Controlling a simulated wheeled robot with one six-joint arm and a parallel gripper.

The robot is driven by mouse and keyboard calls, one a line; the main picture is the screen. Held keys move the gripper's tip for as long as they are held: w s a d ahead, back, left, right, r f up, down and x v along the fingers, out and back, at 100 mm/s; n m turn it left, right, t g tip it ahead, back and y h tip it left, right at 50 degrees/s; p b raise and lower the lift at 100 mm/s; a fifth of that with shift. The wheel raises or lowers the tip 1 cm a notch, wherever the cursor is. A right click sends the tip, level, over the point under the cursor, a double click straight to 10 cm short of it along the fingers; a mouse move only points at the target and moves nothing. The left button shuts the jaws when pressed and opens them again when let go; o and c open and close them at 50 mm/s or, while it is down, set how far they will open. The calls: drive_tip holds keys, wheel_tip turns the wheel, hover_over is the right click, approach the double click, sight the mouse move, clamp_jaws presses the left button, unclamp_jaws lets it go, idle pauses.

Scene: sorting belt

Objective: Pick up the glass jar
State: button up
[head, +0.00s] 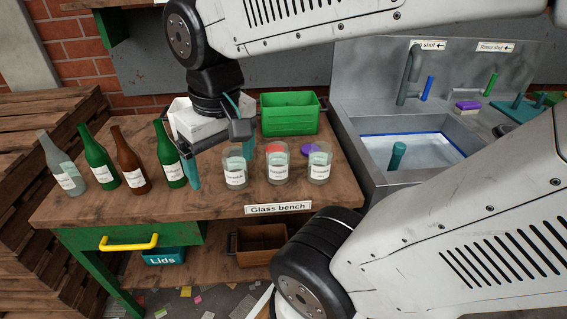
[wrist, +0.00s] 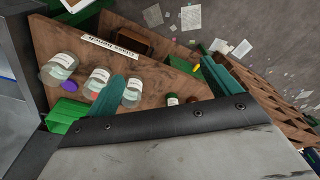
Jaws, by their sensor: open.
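Three clear glass jars with white labels stand in a row on the wooden glass bench (head: 90,208): the left jar (head: 235,174), the middle jar (head: 277,169) and the right jar (head: 319,167). In the wrist view the left jar (wrist: 132,93) is the one nearest my gripper, with the middle jar (wrist: 97,80) and right jar (wrist: 60,68) beyond. My gripper (head: 220,168) is open and empty, its teal fingers pointing down. One finger is left of the left jar, the other behind it. I cannot tell whether either touches it.
Several bottles, such as the brown bottle (head: 130,162), stand left of my gripper. A green crate (head: 290,119) is behind the jars, with red and purple lids (head: 311,149) near them. A sink (head: 410,150) is to the right. The bench's front strip is mostly clear.

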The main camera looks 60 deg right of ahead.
drive_tip(key=w+d+f+m, duration=0.2)
drive_tip(key=w+d+m, duration=0.2)
drive_tip(key=w+d, duration=0.25)
drive_tip(key=m+g, duration=0.1)
drive_tip(key=m, duration=0.8)
approach(277, 158)
drive_tip(key=w+d+f, duration=0.1)
drive_tip(key=d+f, duration=0.3)
drive_tip(key=f, duration=0.4)
drive_tip(key=a+f, duration=0.1)
drive_tip(key=f, duration=0.3)
drive_tip(key=shift+w+a, duration=0.3)
drive_tip(key=shift+w, duration=0.05)
drive_tip(key=shift+f, duration=0.55)
drive_tip(key=c, duration=1.2)
